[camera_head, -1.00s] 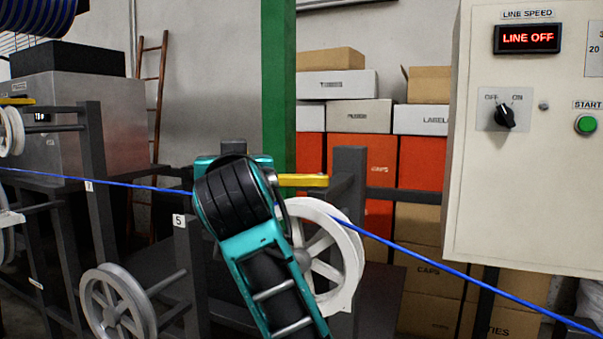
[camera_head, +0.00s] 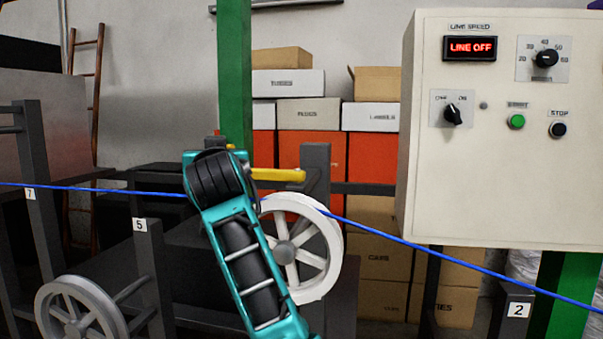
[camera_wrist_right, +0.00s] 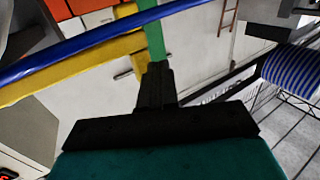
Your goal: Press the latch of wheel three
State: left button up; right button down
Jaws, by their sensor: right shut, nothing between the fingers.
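A white spoked wheel (camera_head: 325,263) stands at the middle of the head view, partly covered by my teal right arm. No number shows on it. A yellow latch bar (camera_head: 278,174) lies just above the wheel, its left part hidden behind my arm. The blue cable (camera_head: 400,239) runs past the wheel's top. In the wrist view, my right gripper (camera_wrist_right: 155,72) is shut and empty. The yellow bar (camera_wrist_right: 65,77) and the blue cable (camera_wrist_right: 100,38) cross beyond its tips; I cannot tell whether they touch. My left gripper is out of view.
A grey wheel (camera_head: 80,312) stands at lower left, near a post labelled 5 (camera_head: 140,225). A control box (camera_head: 500,170) reading LINE OFF is at right. A green column (camera_head: 235,75) and stacked boxes (camera_head: 310,115) stand behind. A post labelled 2 (camera_head: 517,310) is at lower right.

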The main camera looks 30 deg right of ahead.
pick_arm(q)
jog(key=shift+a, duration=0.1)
pick_arm(e)
jog(key=shift+w+d+r, duration=0.1)
jog(key=shift+w+d, duration=0.1)
jog(key=shift+w, duration=0.05)
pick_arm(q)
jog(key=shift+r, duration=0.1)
pick_arm(e)
jog(key=shift+d+r, duration=0.1)
jog(key=shift+r, duration=0.15)
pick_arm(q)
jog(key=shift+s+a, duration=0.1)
